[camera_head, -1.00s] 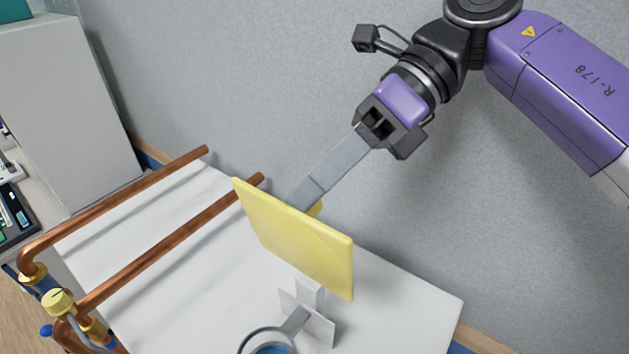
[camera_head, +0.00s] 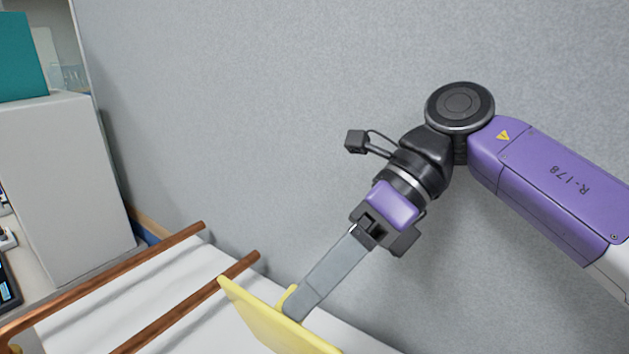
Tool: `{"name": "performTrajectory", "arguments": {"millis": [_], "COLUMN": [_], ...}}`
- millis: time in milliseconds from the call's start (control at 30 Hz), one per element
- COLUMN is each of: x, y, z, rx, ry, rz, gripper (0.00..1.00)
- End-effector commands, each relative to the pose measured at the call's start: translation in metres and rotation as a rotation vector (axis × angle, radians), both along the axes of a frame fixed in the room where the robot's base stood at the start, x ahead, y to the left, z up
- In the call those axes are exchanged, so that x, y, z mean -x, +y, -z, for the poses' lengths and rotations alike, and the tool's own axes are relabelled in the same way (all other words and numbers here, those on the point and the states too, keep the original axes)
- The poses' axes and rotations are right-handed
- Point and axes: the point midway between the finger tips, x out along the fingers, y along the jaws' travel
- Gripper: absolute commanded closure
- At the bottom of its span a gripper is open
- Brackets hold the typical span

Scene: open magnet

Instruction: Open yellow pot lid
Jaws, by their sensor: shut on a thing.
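The yellow lid (camera_head: 262,318) is a flat square plate, standing tilted at the bottom edge of the picture. Its lower part is cut off by the frame. A small yellow handle (camera_head: 288,294) sticks out from its back face. My gripper (camera_head: 303,303) reaches down from the upper right with long grey fingers and is shut on this handle. The fingertips are partly hidden behind the lid. The pot is not in view now.
Two copper pipes (camera_head: 190,300) run over the white table (camera_head: 185,318) left of the lid. A tall white box (camera_head: 60,180) stands at the far left with a teal box (camera_head: 20,58) on top. The grey wall (camera_head: 260,90) is close behind my arm.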

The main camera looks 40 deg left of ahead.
Motion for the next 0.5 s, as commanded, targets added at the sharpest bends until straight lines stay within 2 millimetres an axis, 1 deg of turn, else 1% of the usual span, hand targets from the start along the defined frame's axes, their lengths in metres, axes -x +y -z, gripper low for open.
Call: {"name": "performTrajectory", "arguments": {"millis": [33, 167, 267, 500], "x": [-0.002, -0.002, -0.002, -0.001], "y": [0.001, 0.002, 0.002, 0.001], "z": [0.006, -0.004, -0.021, -0.078], "rx": [0.008, 0.006, 0.003, 0.0], "ry": [-0.009, -0.01, -0.01, -0.007], "rz": [0.006, 0.008, 0.008, 0.004], "gripper": [0.56, 0.56, 0.56, 0.56]}}
